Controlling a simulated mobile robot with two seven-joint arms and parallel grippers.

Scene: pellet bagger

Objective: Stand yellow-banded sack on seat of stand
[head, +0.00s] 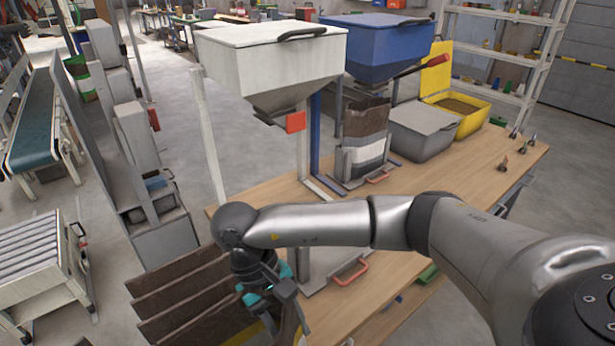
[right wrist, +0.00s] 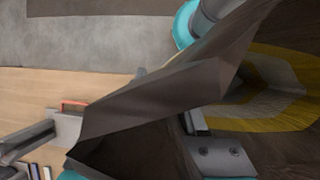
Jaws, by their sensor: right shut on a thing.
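My right gripper (head: 278,300) is low in the head view, left of the white hopper's stand. It is shut on the brown yellow-banded sack (head: 268,325), which is largely hidden below the gripper in the head view. In the right wrist view the sack's brown film (right wrist: 160,95) fills the middle, and its yellow band (right wrist: 275,122) shows at the right. The stand's grey seat (head: 315,287), with an orange handle, lies under the white hopper (head: 270,60), partly hidden by my arm; no sack shows on its visible part. My left gripper is not in view.
Several brown sacks (head: 180,290) stand in a row left of the gripper. A white-banded sack (head: 364,135) stands under the blue hopper (head: 375,45). A grey lidded bin (head: 425,130) and an open yellow bin (head: 460,105) sit behind on the wooden bench (head: 440,178).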

